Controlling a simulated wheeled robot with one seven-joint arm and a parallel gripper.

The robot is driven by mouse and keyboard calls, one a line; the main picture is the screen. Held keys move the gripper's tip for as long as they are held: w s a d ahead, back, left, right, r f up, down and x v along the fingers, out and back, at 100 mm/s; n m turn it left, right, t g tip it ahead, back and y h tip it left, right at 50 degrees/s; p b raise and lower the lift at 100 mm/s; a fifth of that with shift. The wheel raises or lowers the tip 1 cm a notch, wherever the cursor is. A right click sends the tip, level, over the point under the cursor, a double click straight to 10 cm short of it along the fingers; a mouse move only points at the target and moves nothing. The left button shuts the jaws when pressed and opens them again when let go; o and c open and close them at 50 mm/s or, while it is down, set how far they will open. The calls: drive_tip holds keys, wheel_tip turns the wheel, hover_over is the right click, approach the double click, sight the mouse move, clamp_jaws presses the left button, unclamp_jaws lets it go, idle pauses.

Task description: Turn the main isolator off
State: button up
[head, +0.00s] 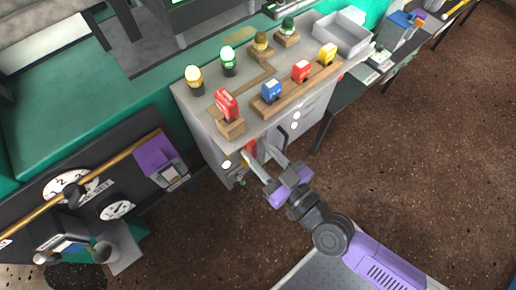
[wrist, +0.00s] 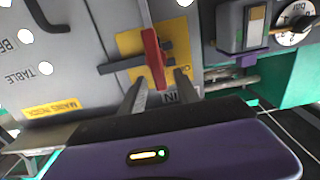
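The main isolator is a red handle (wrist: 154,60) on a yellow plate (wrist: 128,44) on the grey cabinet front. In the wrist view the handle runs nearly up and down, across a dark bar. The red handle also shows in the head view (head: 251,147), at the cabinet's near left front, partly covered by my gripper (head: 259,161). In the wrist view my gripper (wrist: 158,82) is open, with one finger on each side of the handle's lower end. Gaps seem to show between fingers and handle; contact cannot be made out.
A yellow label (wrist: 50,107) is beside the isolator on the cabinet front. The cabinet top (head: 235,75) carries red, blue and yellow blocks, several domed lamps and a grey tray (head: 342,36). A dark panel with dials (head: 117,209) stands at left. The brown floor (head: 420,150) is open at right.

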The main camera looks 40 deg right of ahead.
drive_tip(key=shift+w, duration=0.3)
clamp_jaws()
idle(1.3)
